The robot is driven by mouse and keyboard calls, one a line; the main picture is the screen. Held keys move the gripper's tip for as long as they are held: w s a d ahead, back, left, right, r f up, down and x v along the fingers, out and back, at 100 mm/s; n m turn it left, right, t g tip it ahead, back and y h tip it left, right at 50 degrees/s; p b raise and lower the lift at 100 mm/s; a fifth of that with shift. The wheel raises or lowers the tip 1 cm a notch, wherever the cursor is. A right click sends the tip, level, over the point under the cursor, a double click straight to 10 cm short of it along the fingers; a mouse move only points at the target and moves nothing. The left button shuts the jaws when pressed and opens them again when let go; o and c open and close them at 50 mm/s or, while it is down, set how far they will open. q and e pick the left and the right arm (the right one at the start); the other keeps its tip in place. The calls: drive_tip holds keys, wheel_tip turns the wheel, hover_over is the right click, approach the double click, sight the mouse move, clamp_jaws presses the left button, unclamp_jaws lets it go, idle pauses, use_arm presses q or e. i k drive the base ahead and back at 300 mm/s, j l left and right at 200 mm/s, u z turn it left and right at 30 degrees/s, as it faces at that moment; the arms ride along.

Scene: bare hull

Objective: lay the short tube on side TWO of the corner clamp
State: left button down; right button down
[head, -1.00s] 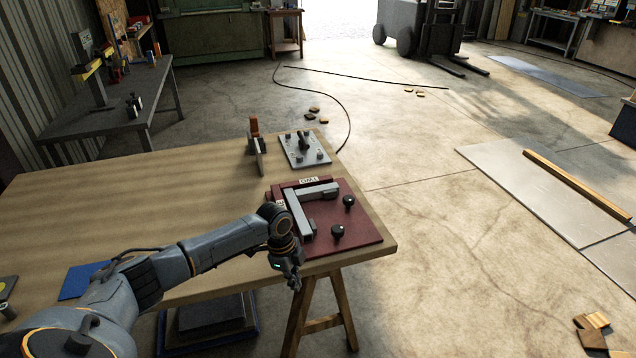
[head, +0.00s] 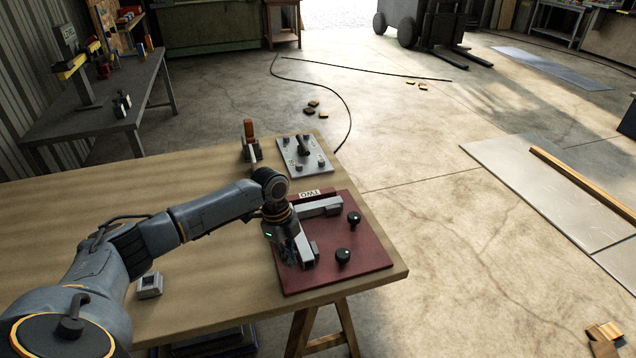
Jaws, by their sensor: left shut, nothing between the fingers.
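The corner clamp is a dark red board (head: 365,258) at the table's right corner, with two black knobs. Its far edge carries a plate marked TWO (head: 309,194). A short light-grey bar (head: 322,206) lies along that edge and looks like the short tube. A longer grey bar (head: 305,246) runs along the left side, partly hidden by my left gripper. My left gripper (head: 290,258) is shut and empty, pointing down over the board's left side. I cannot tell whether it touches the bar. My right gripper is not in view.
A grey plate with black knobs (head: 306,157) and an upright stand with an orange-brown handle (head: 250,143) are beyond the clamp. A small grey square piece with an opening (head: 150,285) sits near my forearm. The table's left and middle (head: 130,205) are mostly bare.

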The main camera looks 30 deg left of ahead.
sight(314, 208)
drive_tip(key=i+j, duration=0.85)
